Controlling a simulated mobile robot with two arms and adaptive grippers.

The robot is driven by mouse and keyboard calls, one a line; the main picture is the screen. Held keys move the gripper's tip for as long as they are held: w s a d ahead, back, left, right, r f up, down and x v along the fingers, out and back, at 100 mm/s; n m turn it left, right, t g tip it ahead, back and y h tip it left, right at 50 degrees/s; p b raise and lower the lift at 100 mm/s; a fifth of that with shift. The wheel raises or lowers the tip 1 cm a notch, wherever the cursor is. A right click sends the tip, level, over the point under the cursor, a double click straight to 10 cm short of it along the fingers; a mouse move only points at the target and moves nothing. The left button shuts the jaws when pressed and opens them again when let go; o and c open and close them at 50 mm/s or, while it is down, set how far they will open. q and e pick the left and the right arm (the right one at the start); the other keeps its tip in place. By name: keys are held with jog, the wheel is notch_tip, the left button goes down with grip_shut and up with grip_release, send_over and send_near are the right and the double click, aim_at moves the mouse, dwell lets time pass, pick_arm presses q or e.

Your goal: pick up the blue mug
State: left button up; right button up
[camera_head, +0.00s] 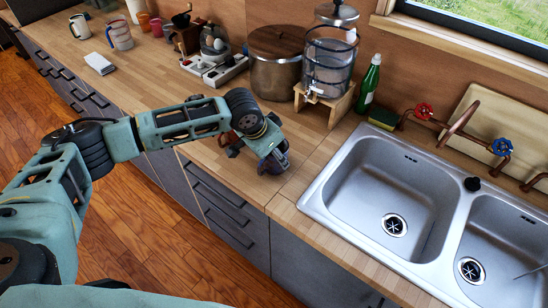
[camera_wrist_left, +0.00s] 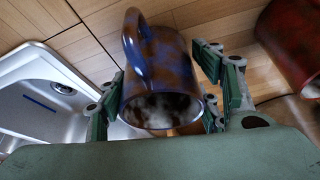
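The blue mug (camera_head: 272,164) is near the front edge of the wooden counter, left of the sink, partly covered by my left gripper (camera_head: 262,148). In the left wrist view the mug (camera_wrist_left: 160,72) is dark blue with brown patches. Its handle is at the top left and its open mouth faces the camera. The green fingers of my left gripper (camera_wrist_left: 160,98) stand on both sides of the mug, very close to its walls. Whether they press on it, and whether the mug rests on the counter, I cannot tell. My right gripper is not in view.
A reddish-brown vessel (camera_wrist_left: 295,45) stands close beside the fingers in the left wrist view. The double sink (camera_head: 392,190) is to the right. Behind are a large pot (camera_head: 275,75), a glass dispenser (camera_head: 328,70) and a green bottle (camera_head: 369,84).

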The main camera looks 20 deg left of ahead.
pick_arm(q)
jog(key=c, duration=0.7)
